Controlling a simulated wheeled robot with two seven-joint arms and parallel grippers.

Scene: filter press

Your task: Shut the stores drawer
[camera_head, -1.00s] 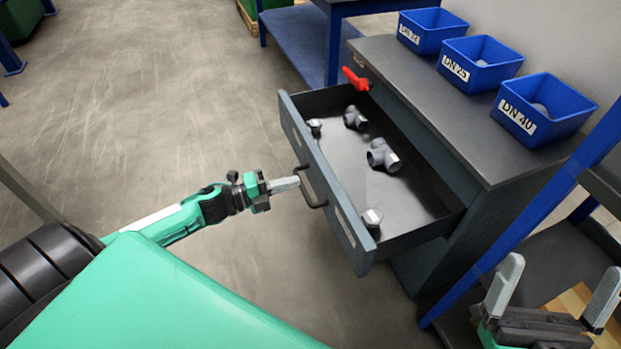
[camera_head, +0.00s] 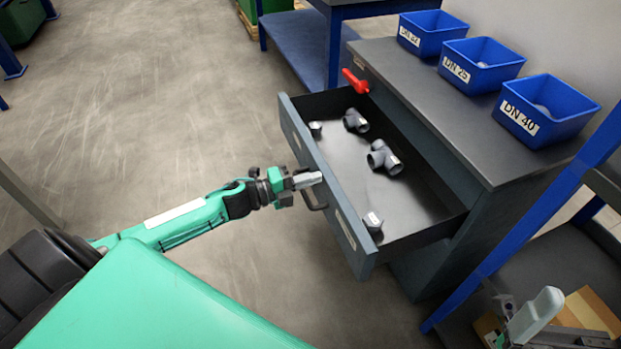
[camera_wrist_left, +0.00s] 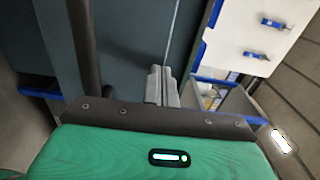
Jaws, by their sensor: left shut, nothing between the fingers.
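The stores drawer (camera_head: 344,205) stands pulled well out of the grey cabinet (camera_head: 437,88). Several grey pipe fittings lie in it, among them a tee (camera_head: 384,158). Its dark bar handle (camera_head: 311,199) is on the front panel. My left gripper (camera_head: 312,179) is shut and empty, its tips at the outside of the front panel beside the handle; I cannot tell whether they touch. In the left wrist view the shut fingers (camera_wrist_left: 161,86) point along the grey panel, with a dark bar (camera_wrist_left: 84,45) to their left. My right gripper (camera_head: 535,314) is partly in view at bottom right; its opening is unclear.
Three blue bins, the nearest marked DN 40 (camera_head: 546,111), stand on the cabinet top. A blue post (camera_head: 535,221) rises right of the cabinet. The floor left of the drawer is clear.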

